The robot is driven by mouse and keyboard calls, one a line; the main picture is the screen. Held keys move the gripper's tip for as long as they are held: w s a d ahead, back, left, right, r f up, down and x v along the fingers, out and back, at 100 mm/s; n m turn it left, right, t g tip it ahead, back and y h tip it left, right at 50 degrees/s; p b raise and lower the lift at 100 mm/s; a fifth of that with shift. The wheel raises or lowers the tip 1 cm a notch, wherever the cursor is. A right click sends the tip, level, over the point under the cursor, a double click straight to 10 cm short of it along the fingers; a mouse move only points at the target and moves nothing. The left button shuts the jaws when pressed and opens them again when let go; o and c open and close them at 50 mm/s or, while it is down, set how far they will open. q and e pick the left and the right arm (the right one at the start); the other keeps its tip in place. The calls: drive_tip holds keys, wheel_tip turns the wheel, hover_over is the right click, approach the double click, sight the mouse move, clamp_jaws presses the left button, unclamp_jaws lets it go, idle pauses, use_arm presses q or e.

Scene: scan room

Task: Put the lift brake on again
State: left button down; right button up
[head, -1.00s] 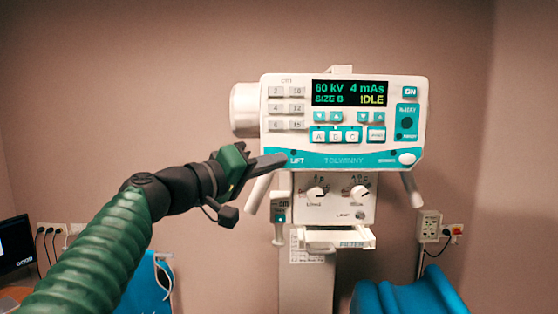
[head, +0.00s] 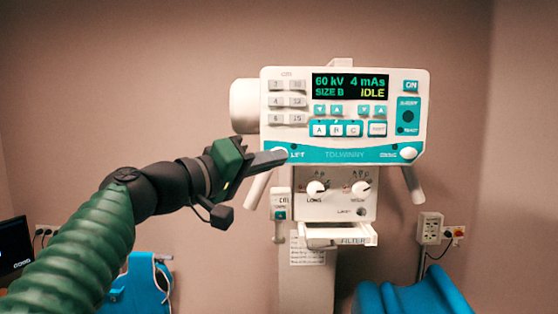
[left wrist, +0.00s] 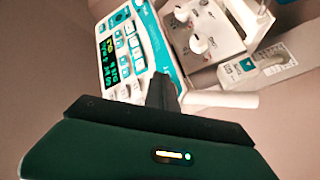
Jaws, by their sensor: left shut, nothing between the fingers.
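The white control head (head: 345,74) carries a teal lower strip with the word LIFT at its left end. A white round lift knob (head: 279,153) sits beside that word. My left gripper (head: 284,157) is shut and empty. Its fingertips are right at the lower edge of the knob; I cannot tell whether they touch it. In the left wrist view the dark shut fingers (left wrist: 161,92) overlap the teal edge of the control head (left wrist: 125,50), and the knob is hidden. The display reads IDLE. My right gripper is not in view.
A similar white knob (head: 408,153) sits at the right end of the strip. Below are a collimator box (head: 335,207) with two dials and slanting white handles. A blue chair (head: 410,298) stands low right; a wall socket (head: 429,228) is behind.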

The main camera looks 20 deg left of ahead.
use_arm(q)
drive_tip(key=s, duration=0.1)
drive_tip(key=s+d+b, duration=0.1)
drive_tip(key=s, duration=0.1)
idle(0.4)
wheel_tip(320, 180, down, 44)
drive_tip(key=a+n+g+y+b, duration=0.1)
drive_tip(key=a+g+y+b, duration=0.1)
drive_tip(key=g+y+b, duration=0.4)
drive_tip(key=s+f+m+g+y+b, duration=0.1)
drive_tip(key=s+f+m+g, duration=0.1)
drive_tip(key=s+f, duration=0.8)
drive_tip(key=s+f+m+g+y+b, duration=0.1)
drive_tip(key=s+f+g, duration=0.4)
drive_tip(key=s+f, duration=0.5)
wheel_tip(320, 180, down, 8)
drive_tip(key=shift+a+f+m+g+y+b, duration=0.2)
drive_tip(key=shift+a+m+g+y+b, duration=0.15)
drive_tip(key=shift+m+y, duration=0.45)
